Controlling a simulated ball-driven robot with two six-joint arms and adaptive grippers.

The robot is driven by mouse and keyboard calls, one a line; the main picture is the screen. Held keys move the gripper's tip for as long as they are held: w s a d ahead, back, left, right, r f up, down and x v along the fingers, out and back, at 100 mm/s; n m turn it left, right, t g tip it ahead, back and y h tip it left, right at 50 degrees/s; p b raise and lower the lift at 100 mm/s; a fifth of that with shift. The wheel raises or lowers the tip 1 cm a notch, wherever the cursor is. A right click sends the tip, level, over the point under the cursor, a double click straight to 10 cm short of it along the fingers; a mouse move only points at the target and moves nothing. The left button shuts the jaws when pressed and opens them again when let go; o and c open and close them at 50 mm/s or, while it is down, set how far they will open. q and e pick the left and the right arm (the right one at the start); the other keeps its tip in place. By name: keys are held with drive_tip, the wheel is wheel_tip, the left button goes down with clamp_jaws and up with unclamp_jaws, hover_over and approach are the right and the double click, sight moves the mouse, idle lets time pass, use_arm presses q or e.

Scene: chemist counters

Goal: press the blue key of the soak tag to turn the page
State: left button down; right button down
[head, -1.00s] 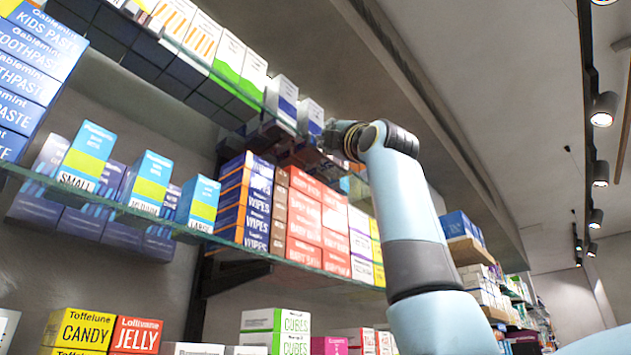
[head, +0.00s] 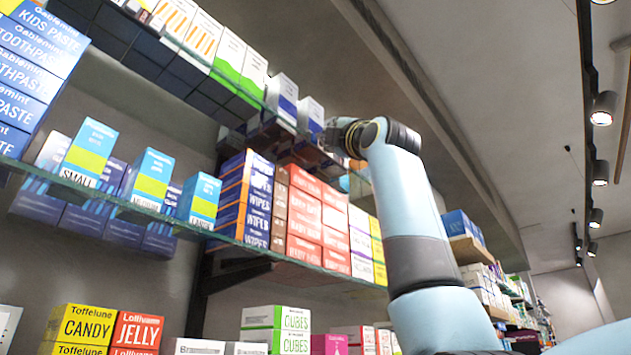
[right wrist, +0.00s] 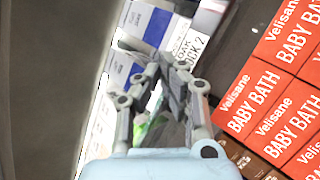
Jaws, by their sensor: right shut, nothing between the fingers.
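The soak tag (right wrist: 190,47) shows in the right wrist view as a small pale label, partly readable as "OAK" and "BOX 2". It sits at the shelf edge, beside white-and-blue boxes (right wrist: 146,22). My right gripper (right wrist: 158,62) is shut and empty, with its fingertips close to the tag's left side. I cannot tell whether they touch it. The tag's blue key cannot be made out and may be behind the fingers. In the head view my right gripper (head: 328,138) is up at the upper shelf's edge, and the tag cannot be made out there. My left gripper is not in view.
White-and-blue boxes (head: 283,97) stand on the upper glass shelf beside the gripper. Red baby bath boxes (head: 306,210) and blue wipes boxes (head: 246,205) fill the shelf below, close under my right wrist. The sloping ceiling lies above my arm.

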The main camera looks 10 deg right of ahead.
drive_tip(key=shift+s+d, duration=0.3)
drive_tip(key=shift+s, duration=0.1)
drive_tip(key=shift+s+d+b, duration=0.6)
drive_tip(key=shift+s+d, duration=0.2)
drive_tip(key=shift+s, duration=0.2)
drive_tip(key=shift+s+d+b, duration=0.6)
drive_tip(key=shift+s+d, duration=0.15)
drive_tip(key=shift+s, duration=0.2)
drive_tip(key=shift+f, duration=0.1)
